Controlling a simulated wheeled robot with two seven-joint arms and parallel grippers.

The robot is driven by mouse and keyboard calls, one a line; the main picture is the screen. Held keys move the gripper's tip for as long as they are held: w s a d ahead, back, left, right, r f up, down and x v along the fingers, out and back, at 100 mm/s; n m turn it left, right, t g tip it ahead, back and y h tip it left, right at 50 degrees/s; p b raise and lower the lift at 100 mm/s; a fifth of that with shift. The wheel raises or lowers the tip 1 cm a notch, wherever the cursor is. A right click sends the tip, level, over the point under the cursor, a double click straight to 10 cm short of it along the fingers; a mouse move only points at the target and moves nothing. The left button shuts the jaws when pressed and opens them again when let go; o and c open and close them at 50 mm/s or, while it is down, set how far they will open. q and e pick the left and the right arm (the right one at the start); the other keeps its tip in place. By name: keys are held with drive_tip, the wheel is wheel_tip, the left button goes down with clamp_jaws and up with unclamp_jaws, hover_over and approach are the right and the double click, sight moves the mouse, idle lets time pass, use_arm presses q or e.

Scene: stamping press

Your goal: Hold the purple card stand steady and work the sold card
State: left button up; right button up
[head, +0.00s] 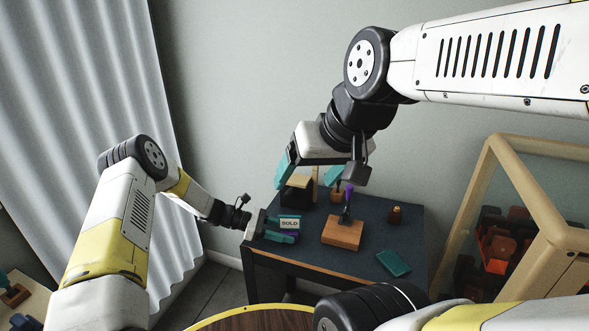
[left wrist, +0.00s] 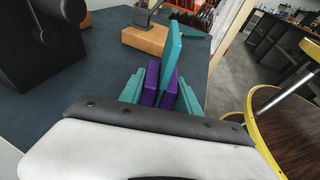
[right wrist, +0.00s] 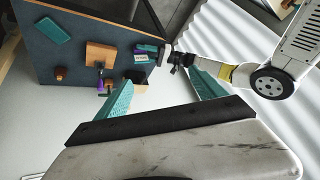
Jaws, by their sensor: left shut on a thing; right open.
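The purple card stand (head: 291,235) is at the left edge of the dark table. The sold card (head: 289,222), with a white SOLD face, stands upright in it; its teal back (left wrist: 173,55) shows in the left wrist view. My left gripper (head: 282,231) is shut on the stand, with its teal fingers on either side of the purple pieces (left wrist: 151,84). My right gripper (head: 308,174) is open and empty, above and behind the card. In the right wrist view its fingers are wide apart, and the stand (right wrist: 142,52) is beyond them.
A wooden press block (head: 341,233) with a purple-topped post stands right of the stand. A black box (head: 296,194) is behind the card. A small brown piece (head: 395,214) and a flat teal piece (head: 394,262) lie at right. A wood-framed case (head: 518,180) stands beyond the table.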

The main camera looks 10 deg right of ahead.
use_arm(q)
clamp_jaws()
drive_tip(key=shift+f, duration=0.1)
idle(0.4)
